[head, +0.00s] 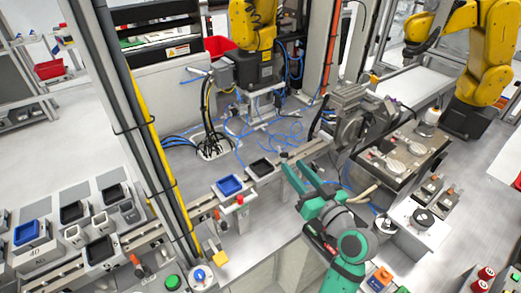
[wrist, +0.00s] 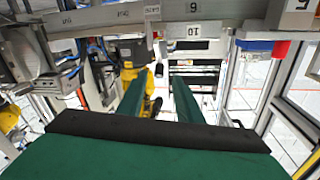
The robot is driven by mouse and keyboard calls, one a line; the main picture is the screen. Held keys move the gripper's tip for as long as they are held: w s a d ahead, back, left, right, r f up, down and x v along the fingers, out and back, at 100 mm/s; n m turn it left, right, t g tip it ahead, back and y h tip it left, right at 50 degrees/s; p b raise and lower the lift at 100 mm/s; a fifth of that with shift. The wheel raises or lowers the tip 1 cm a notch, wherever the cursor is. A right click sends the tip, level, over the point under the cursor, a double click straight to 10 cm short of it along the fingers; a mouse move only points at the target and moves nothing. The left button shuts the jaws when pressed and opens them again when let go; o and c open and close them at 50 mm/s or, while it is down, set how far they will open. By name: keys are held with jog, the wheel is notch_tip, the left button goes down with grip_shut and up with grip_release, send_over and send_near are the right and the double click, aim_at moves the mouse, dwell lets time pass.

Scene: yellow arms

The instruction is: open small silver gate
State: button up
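My gripper (head: 294,166) is at the end of the green arm, right of centre in the head view, above the metal worktop. Its two green fingers point up and left. In the wrist view the gripper (wrist: 159,76) has its fingers apart, with nothing visible between them. I cannot pick out the small silver gate for certain. A small silver bracket-like frame with red knobs (head: 239,204) stands by the rail, left of my gripper and apart from it. In the wrist view, silver frame bars and grey panels lie ahead of the fingers.
A blue tray (head: 230,185) and a black tray (head: 261,167) sit on the rail left of my gripper. A yellow robot arm (head: 252,28) stands behind, with loose blue cables on the worktop. A grey upright post (head: 120,95) stands left. Machine fixtures (head: 402,152) crowd the right.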

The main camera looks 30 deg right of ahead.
aim_at(278, 148)
jog(key=w, duration=1)
jog(key=shift+w+d, duration=0.4)
grip_shut()
